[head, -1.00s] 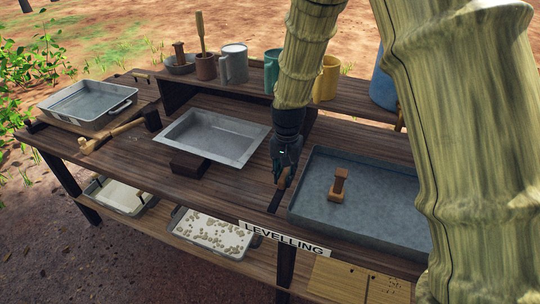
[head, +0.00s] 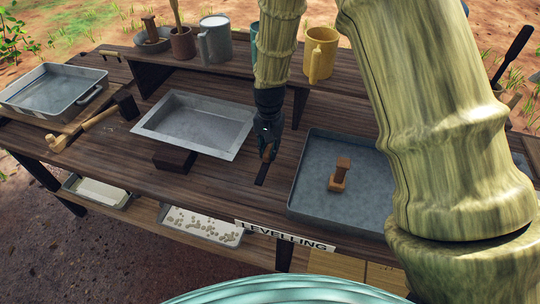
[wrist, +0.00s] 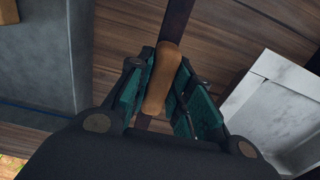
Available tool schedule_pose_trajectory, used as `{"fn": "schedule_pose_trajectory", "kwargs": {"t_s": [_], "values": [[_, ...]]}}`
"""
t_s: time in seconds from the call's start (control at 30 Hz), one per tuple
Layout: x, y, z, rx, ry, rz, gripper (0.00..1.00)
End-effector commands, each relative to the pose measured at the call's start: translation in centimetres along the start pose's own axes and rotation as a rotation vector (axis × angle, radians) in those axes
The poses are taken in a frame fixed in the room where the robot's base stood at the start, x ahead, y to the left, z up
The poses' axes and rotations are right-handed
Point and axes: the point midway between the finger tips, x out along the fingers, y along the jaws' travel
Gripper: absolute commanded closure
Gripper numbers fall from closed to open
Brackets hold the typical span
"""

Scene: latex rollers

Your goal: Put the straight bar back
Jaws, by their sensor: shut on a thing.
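The straight bar (head: 262,172) is a dark, narrow strip with a brown wooden handle. It is over the bench top between the two large metal trays; I cannot tell whether it touches the wood. My gripper (head: 267,146) points down and is shut on the handle. In the wrist view the handle (wrist: 163,78) lies between the green fingers of the gripper (wrist: 158,95), and the dark strip (wrist: 178,20) runs past it toward the top edge. The fingers hide part of the bar.
A shallow metal tray (head: 172,143) lies left of the gripper, and a larger grey tray (head: 375,155) holding a wooden block tool (head: 340,174) lies right. Mugs stand on the rear shelf.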

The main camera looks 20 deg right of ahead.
Motion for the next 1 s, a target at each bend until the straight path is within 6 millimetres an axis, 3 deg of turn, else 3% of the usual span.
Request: {"fn": "schedule_pose_trajectory", "kwargs": {"t_s": [0.17,0.5,0.93,0.97,1.0], "values": [[0.5,0.0,0.0,0.000,0.001,-0.001,1.00],[3.9,0.1,0.0,0.001,0.000,0.000,1.00],[4.5,0.1,0.0,0.000,0.002,-0.001,1.00],[4.5,0.1,0.0,0.001,0.002,-0.001,0.73],[4.4,0.1,0.0,0.001,0.001,-0.001,0.66]]}}
